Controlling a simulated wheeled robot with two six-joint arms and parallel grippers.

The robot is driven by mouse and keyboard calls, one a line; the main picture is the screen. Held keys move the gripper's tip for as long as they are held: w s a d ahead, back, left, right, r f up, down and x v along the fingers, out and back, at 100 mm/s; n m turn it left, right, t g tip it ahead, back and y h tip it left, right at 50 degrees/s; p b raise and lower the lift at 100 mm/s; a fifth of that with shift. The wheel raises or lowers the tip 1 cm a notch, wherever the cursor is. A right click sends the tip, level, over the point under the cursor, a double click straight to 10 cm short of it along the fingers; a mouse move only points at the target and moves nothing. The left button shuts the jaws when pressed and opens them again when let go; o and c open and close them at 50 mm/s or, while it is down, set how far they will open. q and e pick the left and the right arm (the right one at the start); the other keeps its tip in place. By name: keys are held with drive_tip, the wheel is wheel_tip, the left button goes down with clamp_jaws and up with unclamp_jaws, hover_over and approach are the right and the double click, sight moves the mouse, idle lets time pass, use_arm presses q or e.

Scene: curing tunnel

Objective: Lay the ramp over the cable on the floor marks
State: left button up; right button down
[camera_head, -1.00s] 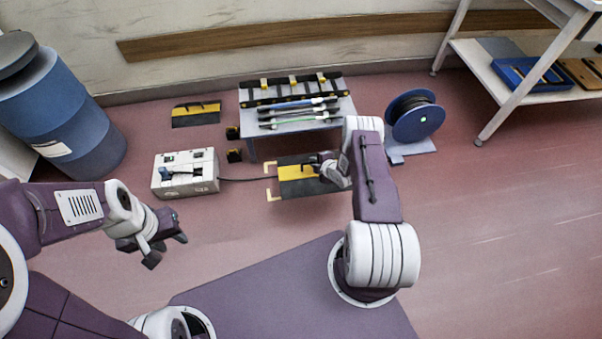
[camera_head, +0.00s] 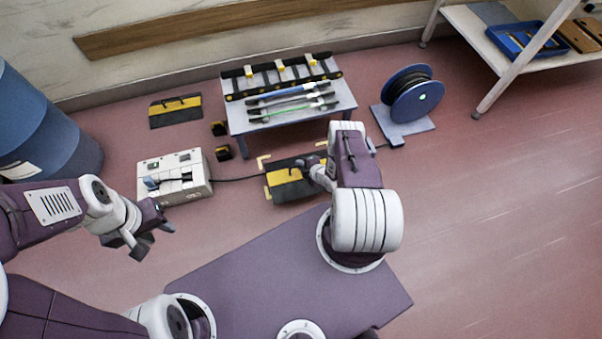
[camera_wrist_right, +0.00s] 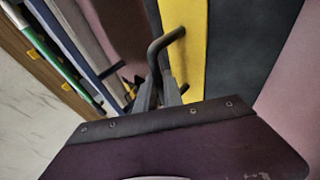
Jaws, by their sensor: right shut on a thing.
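The ramp (camera_head: 284,186), dark with a yellow band, is over or on the cable (camera_head: 235,179) between pale yellow corner marks (camera_head: 263,160). Its near left edge meets another mark (camera_head: 267,192). I cannot tell whether it touches the floor. My right gripper (camera_head: 311,170) is shut on the ramp's dark bar handle; the handle (camera_wrist_right: 168,42) and yellow band (camera_wrist_right: 186,70) show in the right wrist view. The cable is hidden under the ramp. My left gripper (camera_head: 150,241) is open and empty, in front of the white control box (camera_head: 174,176).
A low table (camera_head: 290,118) with rods and a black rack stands just behind the ramp. A cable reel (camera_head: 412,95) stands to its right. Another black-and-yellow ramp (camera_head: 175,111) lies behind the box. A blue barrel (camera_head: 40,125) is at left. Floor at right is clear.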

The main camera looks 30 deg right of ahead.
sight(299, 158)
drive_tip(key=shift+w+d+f+b, duration=0.25)
drive_tip(key=shift+w+f+b, duration=0.3)
drive_tip(key=shift+b, duration=1.4)
drive_tip(key=shift+w+d+f+b, duration=0.35)
drive_tip(key=shift+w+b, duration=0.35)
drive_tip(key=shift+b, duration=1.3)
drive_tip(key=shift+w+d+f+b, duration=0.2)
drive_tip(key=shift+w+f+b, duration=0.4)
drive_tip(key=shift+b, duration=1.35)
drive_tip(key=w+b, duration=0.1)
drive_tip(key=w+d+f+b, duration=0.1)
drive_tip(key=w+f+b, duration=0.1)
drive_tip(key=w, duration=0.1)
drive_tip(key=shift+d, duration=0.3)
drive_tip(key=shift+w+d, duration=0.1)
drive_tip(key=shift+w, duration=0.05)
wheel_tip(299, 158, down, 4)
drive_tip(key=b, duration=0.4)
drive_tip(key=shift+f, duration=0.15)
drive_tip(key=shift+r, duration=0.25)
drive_tip(key=c, duration=1.8)
unclamp_jaws()
drive_tip(key=shift+f, duration=0.15)
drive_tip(key=o, duration=0.3)
